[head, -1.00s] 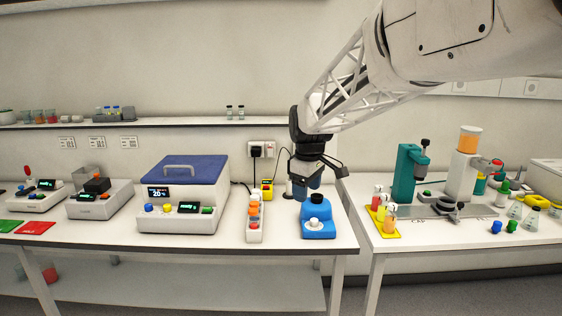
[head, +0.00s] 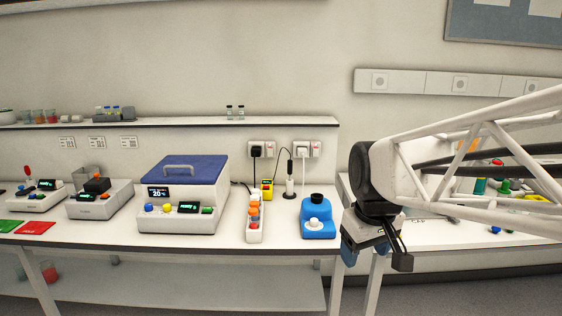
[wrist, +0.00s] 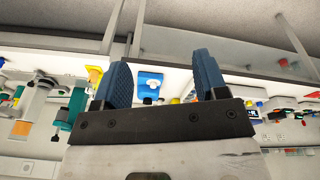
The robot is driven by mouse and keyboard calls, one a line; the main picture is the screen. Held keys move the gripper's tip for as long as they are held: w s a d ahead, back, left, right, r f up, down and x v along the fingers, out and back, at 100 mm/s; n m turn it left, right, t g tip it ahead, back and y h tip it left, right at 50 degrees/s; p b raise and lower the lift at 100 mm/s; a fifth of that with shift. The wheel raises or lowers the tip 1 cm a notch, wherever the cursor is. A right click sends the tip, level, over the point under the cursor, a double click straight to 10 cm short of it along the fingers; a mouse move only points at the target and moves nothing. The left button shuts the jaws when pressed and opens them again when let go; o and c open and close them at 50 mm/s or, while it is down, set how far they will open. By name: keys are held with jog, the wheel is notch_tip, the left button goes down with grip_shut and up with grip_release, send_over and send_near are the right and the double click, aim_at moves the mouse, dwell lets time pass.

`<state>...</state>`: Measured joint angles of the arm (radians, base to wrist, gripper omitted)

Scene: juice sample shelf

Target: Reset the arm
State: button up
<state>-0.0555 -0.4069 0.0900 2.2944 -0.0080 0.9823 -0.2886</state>
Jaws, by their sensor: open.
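My gripper (head: 362,252) hangs in front of the gap between the two benches, apart from everything on them. In the wrist view its two blue fingers (wrist: 166,82) are spread apart with nothing between them. The blue device (head: 318,228) with a black knob and a white knob stands on the left bench, left of my gripper. It also shows beyond the fingers in the wrist view (wrist: 149,82). My arm covers much of the right bench in the head view.
The left bench (head: 285,236) holds a blue-lidded machine (head: 183,195) and a narrow rack (head: 254,222) of coloured caps. A wall shelf (head: 190,124) carries small bottles and jars. Items on the right bench are mostly hidden by my arm.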

jog(key=s+d+f+m, duration=0.1)
jog(key=s+f+m, duration=0.1)
jog(key=s, duration=0.4)
jog(key=s+d+f+m, duration=0.1)
jog(key=s+f+m, duration=0.1)
jog(key=s, duration=0.5)
jog(key=shift+s+d+f+t, duration=0.3)
jog(key=shift+d+f, duration=0.05)
jog(key=shift+f, duration=0.4)
dwell(0.7)
